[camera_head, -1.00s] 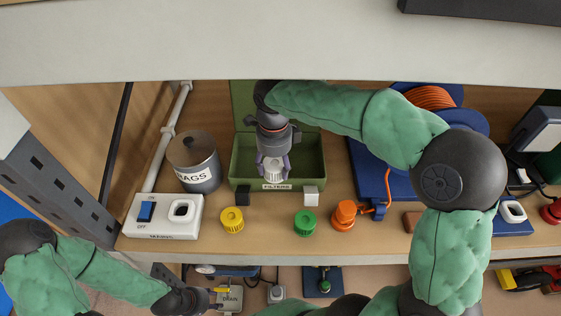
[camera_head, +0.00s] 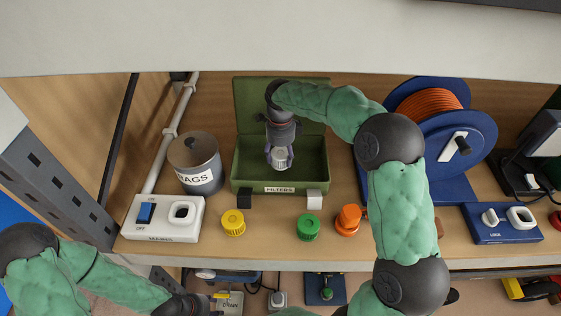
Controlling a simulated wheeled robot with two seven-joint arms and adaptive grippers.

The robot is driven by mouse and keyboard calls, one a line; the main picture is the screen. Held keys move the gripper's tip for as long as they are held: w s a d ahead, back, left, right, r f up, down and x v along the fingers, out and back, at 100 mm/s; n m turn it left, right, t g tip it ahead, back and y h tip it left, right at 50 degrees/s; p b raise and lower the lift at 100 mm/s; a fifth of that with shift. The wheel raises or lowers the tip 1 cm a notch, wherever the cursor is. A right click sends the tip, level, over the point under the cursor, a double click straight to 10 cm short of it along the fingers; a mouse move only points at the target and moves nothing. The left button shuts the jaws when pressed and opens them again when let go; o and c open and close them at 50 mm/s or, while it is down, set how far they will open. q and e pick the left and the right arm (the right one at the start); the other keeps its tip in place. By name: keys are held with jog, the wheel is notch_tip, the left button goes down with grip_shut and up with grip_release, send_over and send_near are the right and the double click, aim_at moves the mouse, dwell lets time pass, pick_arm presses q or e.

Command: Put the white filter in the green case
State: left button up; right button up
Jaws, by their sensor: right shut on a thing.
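The green case (camera_head: 243,186) stands open on the shelf with its lid raised at the back and a FILTERS label on its front. My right gripper (camera_head: 279,160) points down over the inside of the case. It is shut on the white filter (camera_head: 280,158), a small ribbed piece, and holds it within the case's outline. I cannot tell whether the filter touches the case floor. My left gripper (camera_head: 212,303) is low at the bottom left, below the shelf's front edge; its fingers are too small and partly hidden to read.
A yellow cap (camera_head: 233,222), a green cap (camera_head: 308,227) and an orange cap (camera_head: 348,220) stand in front of the case. A RAGS tin (camera_head: 196,165) and a white switch box (camera_head: 161,218) are to the left. A blue cable reel (camera_head: 470,140) is to the right.

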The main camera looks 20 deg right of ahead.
aim_at(280, 161)
jog(key=shift+f, duration=1.45)
jog(key=shift+f, duration=0.1)
jog(key=shift+f+b, duration=0.1)
jog(key=shift+b, duration=0.2)
jog(key=o, duration=1.2)
notch_tip(280, 161, up, 12)
jog(key=p, duration=0.2)
jog(key=shift+r+p, duration=0.2)
jog(key=shift+p, duration=0.15)
